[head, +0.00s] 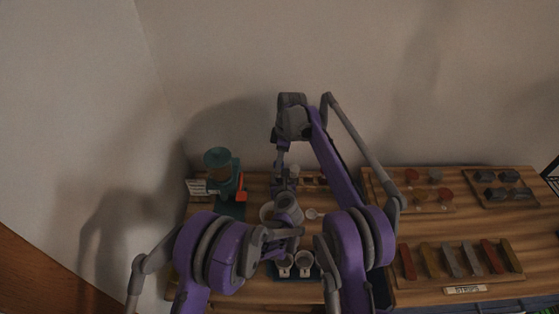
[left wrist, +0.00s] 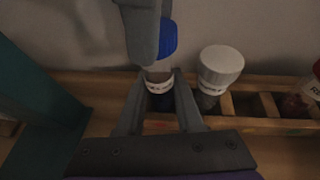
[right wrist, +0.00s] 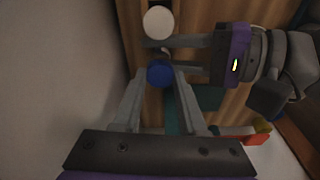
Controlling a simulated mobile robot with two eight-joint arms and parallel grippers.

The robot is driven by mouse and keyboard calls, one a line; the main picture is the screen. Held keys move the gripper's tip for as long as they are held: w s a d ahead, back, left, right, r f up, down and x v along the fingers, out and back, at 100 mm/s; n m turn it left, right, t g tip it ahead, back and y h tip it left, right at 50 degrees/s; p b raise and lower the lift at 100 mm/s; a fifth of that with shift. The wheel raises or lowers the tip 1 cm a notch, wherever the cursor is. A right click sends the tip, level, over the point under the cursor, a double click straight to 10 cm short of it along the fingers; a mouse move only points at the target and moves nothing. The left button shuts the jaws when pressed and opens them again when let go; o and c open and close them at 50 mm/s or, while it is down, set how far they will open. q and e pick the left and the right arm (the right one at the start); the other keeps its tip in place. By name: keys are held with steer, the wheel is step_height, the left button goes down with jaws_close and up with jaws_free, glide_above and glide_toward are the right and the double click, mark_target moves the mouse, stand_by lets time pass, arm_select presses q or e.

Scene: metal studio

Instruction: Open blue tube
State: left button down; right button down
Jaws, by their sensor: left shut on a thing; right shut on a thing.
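The blue tube (left wrist: 158,86), clear with a white label and a blue cap (left wrist: 168,38), stands upright at the wooden rack (left wrist: 250,122). My left gripper (left wrist: 161,92) is shut on its body, one finger on each side. My right gripper (right wrist: 160,80) comes from above and is shut on the blue cap, which also shows in the right wrist view (right wrist: 160,73). The cap appears seated on the tube; whether it has turned cannot be told. In the head view my arms largely hide the tube.
A white-capped tube (left wrist: 220,68) stands close to the right of the blue one, and a red-capped one (left wrist: 316,80) farther right. A teal grinder (head: 222,172) stands at left. Trays (head: 442,262) fill the right side.

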steer(key=shift+r, duration=1.8)
arm_select(q)
steer(key=shift+c, duration=2.4)
jaws_free()
